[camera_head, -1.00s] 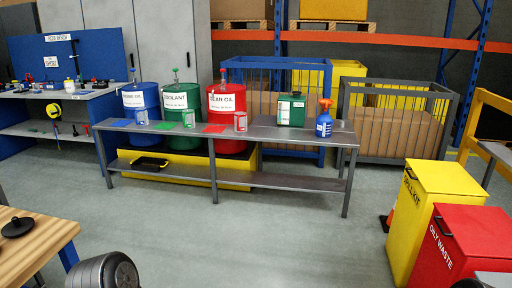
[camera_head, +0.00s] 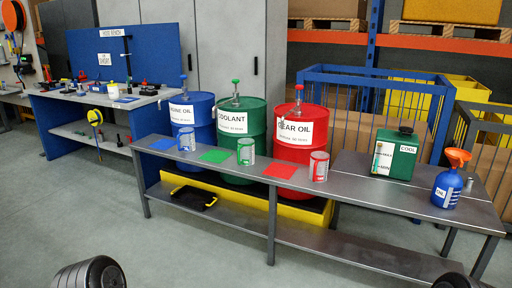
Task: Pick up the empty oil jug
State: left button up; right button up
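A blue jug (camera_head: 447,188) with an orange funnel-shaped top stands upright at the right end of the grey metal bench (camera_head: 345,192). It has a small white label that seems to read OIL, and whether it is empty does not show. Three clear-looking measuring cans also stand on the bench, with blue (camera_head: 186,139), green (camera_head: 246,151) and red (camera_head: 319,166) markings. Neither of my grippers is in view. Only dark rounded parts of my arms show at the bottom left and bottom right edges, well apart from the bench.
A green COOL-labelled container (camera_head: 395,154) stands left of the jug. Blue (camera_head: 193,117), green (camera_head: 241,138) and red (camera_head: 297,147) drums stand behind the bench on a yellow base. A blue workbench (camera_head: 72,125) is at left. The floor before the bench is clear.

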aim_at(187, 134)
jog(key=i+u, duration=0.25)
jog(key=i, duration=0.55)
jog(key=i+u, duration=0.3)
jog(key=i, duration=0.45)
jog(key=i+j+z, duration=0.35)
jog(key=i, duration=0.25)
jog(key=i+j+z, duration=0.4)
jog(key=i+j, duration=0.2)
jog(key=i+j+z, duration=0.2)
jog(key=j, duration=0.2)
jog(key=i+j+z, duration=0.2)
jog(key=j, duration=0.2)
jog(key=j+z, duration=0.15)
jog(key=j, duration=0.25)
